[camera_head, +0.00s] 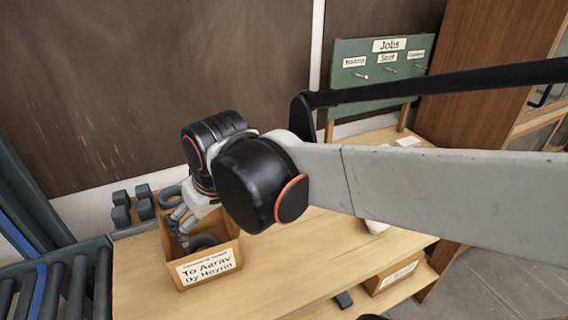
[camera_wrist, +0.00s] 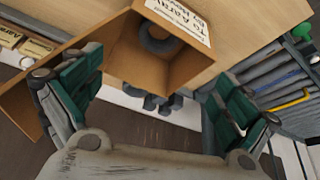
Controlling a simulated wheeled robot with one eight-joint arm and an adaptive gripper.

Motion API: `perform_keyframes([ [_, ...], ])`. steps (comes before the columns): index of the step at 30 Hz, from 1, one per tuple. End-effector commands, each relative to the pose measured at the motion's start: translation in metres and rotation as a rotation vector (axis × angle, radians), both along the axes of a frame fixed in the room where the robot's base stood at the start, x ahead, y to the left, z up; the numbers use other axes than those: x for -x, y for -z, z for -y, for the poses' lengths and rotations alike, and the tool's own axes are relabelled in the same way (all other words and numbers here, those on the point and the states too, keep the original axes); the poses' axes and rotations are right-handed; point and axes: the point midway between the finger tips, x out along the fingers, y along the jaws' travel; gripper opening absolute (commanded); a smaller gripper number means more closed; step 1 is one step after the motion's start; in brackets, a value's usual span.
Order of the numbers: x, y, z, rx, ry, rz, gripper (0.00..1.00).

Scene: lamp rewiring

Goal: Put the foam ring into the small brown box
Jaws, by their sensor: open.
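The small brown box (camera_head: 228,254) stands open on the wooden table, with a white label on its front reading "To Aarav". A dark grey foam ring (camera_head: 204,241) is inside the box, and in the wrist view the ring (camera_wrist: 160,40) lies in the box beside the labelled wall. The box (camera_wrist: 125,55) fills the upper middle there. My gripper (camera_head: 181,219) is at the box's opening, at its left side, next to the ring. In the wrist view my gripper (camera_wrist: 153,78) has its green-padded fingers spread wide, with nothing between the pads.
A green Jobs board (camera_head: 378,75) stands at the back. A roller conveyor (camera_head: 65,285) is at left.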

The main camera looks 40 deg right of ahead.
Motion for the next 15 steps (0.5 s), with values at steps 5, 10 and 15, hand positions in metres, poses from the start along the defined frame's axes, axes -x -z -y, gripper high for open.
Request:
perform_keyframes([
  [5, 0.026, -0.004, 0.000, -0.005, 0.010, 0.095, 0.96],
  [10, 0.042, -0.005, 0.000, -0.010, 0.019, 0.173, 0.96],
  [15, 0.049, -0.005, 0.000, -0.012, 0.023, 0.211, 0.96],
])
